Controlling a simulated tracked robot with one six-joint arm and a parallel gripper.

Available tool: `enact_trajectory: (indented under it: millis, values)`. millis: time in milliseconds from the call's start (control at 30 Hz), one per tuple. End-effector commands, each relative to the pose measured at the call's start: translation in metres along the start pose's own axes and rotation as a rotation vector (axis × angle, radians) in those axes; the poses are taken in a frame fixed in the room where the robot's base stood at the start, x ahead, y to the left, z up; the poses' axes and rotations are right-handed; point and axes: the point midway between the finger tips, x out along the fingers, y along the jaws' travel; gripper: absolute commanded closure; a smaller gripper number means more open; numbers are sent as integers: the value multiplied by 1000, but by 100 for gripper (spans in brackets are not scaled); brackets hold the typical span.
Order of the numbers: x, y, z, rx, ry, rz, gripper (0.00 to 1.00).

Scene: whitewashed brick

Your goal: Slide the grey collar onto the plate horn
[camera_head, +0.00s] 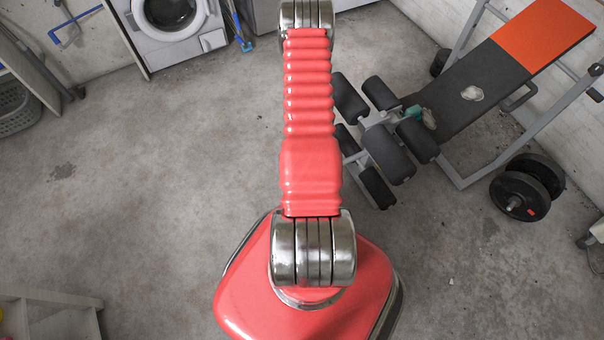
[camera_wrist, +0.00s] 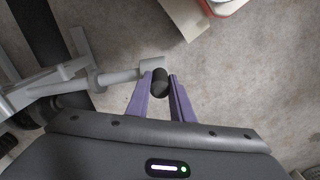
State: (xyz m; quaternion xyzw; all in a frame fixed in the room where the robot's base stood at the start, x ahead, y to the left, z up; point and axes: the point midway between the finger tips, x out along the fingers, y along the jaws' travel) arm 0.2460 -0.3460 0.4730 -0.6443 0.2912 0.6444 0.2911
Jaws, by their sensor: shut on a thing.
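In the wrist view my gripper (camera_wrist: 164,82) has two purple fingers. They are closed on a dark grey, rounded piece (camera_wrist: 160,78), which I take to be the collar. A light grey tube (camera_wrist: 127,78), apparently the plate horn, comes from the left and reaches the left finger beside the collar. The two look lined up, but I cannot tell whether the collar is around the horn's end or only in front of it. In the head view neither my gripper nor the collar shows.
In the head view a weight bench (camera_head: 452,95) with foam rollers (camera_head: 388,152) stands at the right, with black weight plates (camera_head: 522,188) at its foot. A washing machine (camera_head: 172,22) stands at the back left. The concrete floor (camera_head: 160,170) at left is clear.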

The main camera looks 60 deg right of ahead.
Motion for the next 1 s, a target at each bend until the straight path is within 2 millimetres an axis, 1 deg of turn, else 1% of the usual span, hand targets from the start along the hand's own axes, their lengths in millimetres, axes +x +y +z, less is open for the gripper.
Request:
enact_trajectory:
  millis: [1000]
  values:
    - [0, 28, -9, 1, 0, 0, 100]
